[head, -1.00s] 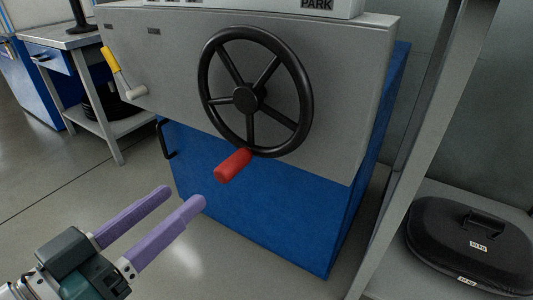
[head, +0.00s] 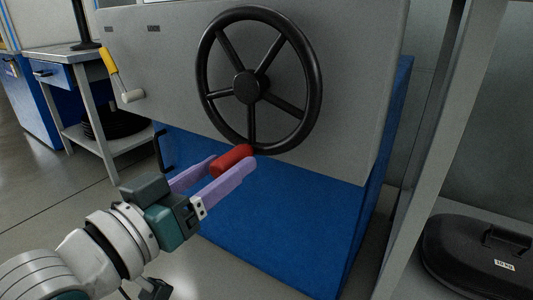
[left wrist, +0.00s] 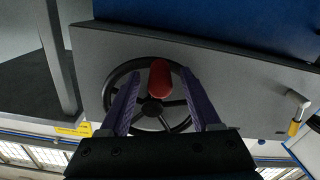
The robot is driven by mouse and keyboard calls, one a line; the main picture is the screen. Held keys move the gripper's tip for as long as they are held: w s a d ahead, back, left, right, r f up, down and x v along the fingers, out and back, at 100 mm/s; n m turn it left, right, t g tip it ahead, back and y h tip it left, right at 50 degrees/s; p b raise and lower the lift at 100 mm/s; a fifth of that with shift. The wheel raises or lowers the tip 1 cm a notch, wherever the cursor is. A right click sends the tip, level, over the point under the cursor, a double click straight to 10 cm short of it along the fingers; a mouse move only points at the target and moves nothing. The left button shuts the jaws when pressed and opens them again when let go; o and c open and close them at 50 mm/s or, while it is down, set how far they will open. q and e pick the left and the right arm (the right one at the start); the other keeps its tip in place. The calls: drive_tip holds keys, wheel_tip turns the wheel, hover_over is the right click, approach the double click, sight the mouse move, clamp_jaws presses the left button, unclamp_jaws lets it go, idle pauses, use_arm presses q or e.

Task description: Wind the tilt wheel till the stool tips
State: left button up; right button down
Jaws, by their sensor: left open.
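The tilt wheel (head: 247,86) is a black spoked handwheel on the grey front panel of a blue cabinet. Its red handle (head: 233,160) sticks out from the bottom of the rim. The wheel (left wrist: 152,129) and red handle (left wrist: 160,79) also show in the left wrist view. My left gripper (head: 233,162) is open, with its purple fingers on either side of the red handle. In the left wrist view the handle lies between the left gripper's fingertips (left wrist: 160,76), with gaps on both sides. The stool is not in view. My right gripper is not in view.
A grey workbench (head: 84,70) stands at the far left. A grey rack post (head: 434,130) and a black weight case (head: 480,258) are at the right.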

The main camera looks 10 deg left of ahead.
use_arm(q)
clamp_jaws()
idle(0.5)
idle(0.9)
